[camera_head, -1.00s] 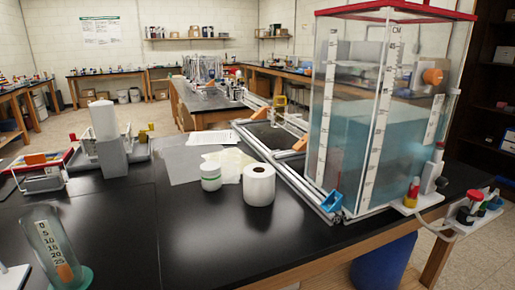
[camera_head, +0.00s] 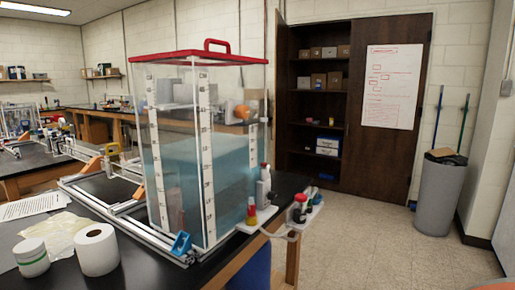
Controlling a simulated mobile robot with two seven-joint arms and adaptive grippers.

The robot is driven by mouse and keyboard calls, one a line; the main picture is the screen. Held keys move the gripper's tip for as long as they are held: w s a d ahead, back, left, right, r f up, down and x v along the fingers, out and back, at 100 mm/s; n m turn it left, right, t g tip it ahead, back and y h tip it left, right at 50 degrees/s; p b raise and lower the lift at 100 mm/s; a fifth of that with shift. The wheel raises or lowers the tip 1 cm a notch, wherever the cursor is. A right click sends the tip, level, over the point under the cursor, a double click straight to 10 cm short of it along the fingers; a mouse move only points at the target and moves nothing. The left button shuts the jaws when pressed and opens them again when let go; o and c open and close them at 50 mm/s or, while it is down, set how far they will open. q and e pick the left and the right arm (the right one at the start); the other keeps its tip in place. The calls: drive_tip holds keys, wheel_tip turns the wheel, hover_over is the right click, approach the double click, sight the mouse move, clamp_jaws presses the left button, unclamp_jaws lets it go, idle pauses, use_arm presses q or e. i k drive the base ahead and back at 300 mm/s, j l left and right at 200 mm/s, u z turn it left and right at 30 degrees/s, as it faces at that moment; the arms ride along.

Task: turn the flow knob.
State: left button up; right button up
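A clear tank (camera_head: 180,130) with a red lid and blue water stands on the black bench, held by a metal extrusion frame (camera_head: 115,212). An orange round part (camera_head: 242,112) shows at the tank's upper right. I cannot tell which of these is the flow knob. Neither of my grippers is in view.
A white roll (camera_head: 97,250) and a white jar (camera_head: 31,258) stand on the bench at lower left. A dark open cabinet (camera_head: 312,100) is against the back wall. A grey bin (camera_head: 437,195) stands at the right. The floor (camera_head: 370,240) between is clear.

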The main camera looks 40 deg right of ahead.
sight(271, 195)
drive_tip(key=k+j+z, duration=0.15)
drive_tip(key=z, duration=1.1)
drive_tip(key=i+l+u, duration=0.15)
drive_tip(key=u, duration=0.3)
drive_tip(key=l+u, duration=0.45)
drive_tip(key=i+l+u, duration=0.2)
drive_tip(key=l, duration=0.25)
drive_tip(key=l+u, duration=0.2)
drive_tip(key=l, duration=0.25)
drive_tip(key=l+u, duration=0.15)
drive_tip(key=l, duration=1.85)
drive_tip(key=i, duration=0.05)
